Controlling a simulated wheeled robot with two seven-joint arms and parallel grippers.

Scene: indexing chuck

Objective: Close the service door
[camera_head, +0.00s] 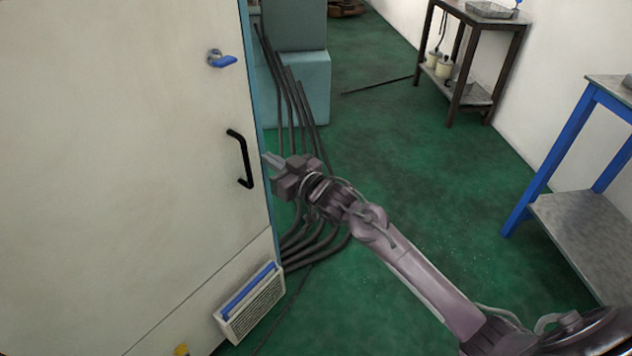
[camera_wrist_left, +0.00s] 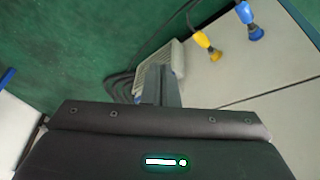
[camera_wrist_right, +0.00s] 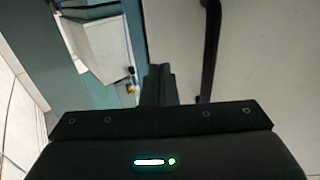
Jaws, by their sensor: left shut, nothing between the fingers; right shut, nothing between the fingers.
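The service door appears to be the large cream panel (camera_head: 120,150) filling the left of the head view, with a black bar handle (camera_head: 242,158) and a blue latch (camera_head: 221,60). How far it stands open is not clear. My right gripper (camera_head: 268,161) is shut and empty at the panel's right edge, just right of the handle; whether it touches is unclear. In the right wrist view my right gripper (camera_wrist_right: 158,82) lies left of the handle (camera_wrist_right: 209,50), beside the teal edge strip (camera_wrist_right: 132,30). My left gripper (camera_wrist_left: 161,84), only in the left wrist view, is shut and empty.
A vent box (camera_head: 252,302) sits low on the cream panel. Dark hoses (camera_head: 310,240) run over the green floor behind my right gripper. A blue-framed bench (camera_head: 585,215) and a dark table (camera_head: 465,60) stand at right. The left wrist view shows yellow (camera_wrist_left: 203,41) and blue (camera_wrist_left: 246,15) fittings.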

